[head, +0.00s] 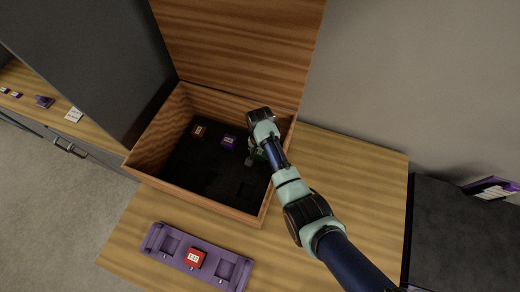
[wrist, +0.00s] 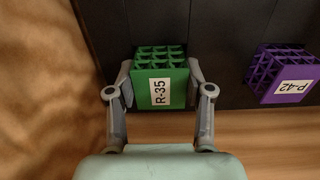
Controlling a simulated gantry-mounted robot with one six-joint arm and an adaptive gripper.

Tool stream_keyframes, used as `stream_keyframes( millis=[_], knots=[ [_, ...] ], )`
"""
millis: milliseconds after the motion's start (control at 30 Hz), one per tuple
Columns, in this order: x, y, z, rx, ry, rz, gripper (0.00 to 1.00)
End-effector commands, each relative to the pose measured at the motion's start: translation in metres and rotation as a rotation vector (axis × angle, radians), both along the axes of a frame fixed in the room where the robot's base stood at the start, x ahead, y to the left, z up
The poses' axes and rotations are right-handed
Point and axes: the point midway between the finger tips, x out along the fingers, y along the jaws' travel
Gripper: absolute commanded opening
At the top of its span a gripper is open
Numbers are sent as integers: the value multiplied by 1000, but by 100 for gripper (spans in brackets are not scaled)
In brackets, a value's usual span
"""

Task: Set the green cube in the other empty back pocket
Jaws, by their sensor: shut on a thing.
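The green lattice cube labelled R-35 (wrist: 158,82) is between the two fingers of my gripper (wrist: 160,92), which is shut on it. In the head view my gripper (head: 256,158) is inside the wooden box at its back right, and only a sliver of the green cube (head: 260,155) shows beside it. A purple lattice cube labelled P-42 (wrist: 286,78) sits beside it in the back row, and also shows in the head view (head: 229,141). Whether the green cube is seated in a pocket or held just above the insert, I cannot tell.
The wooden box (head: 190,199) has its lid (head: 240,45) open and a black insert (head: 200,175). A reddish-brown cube (head: 199,131) sits at back left. A purple rack (head: 222,268) holding a red cube (head: 195,258) lies in front. The table right of the box is clear.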

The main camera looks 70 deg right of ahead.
Motion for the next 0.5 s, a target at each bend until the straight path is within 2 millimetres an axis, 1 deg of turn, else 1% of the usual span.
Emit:
stream_keyframes(
  millis=[400,433,500],
  knots=[
    [0,0,-2,0,0,0,21],
    [0,0,-2,0,0,0,56],
    [0,0,-2,0,0,0,68]
  ],
)
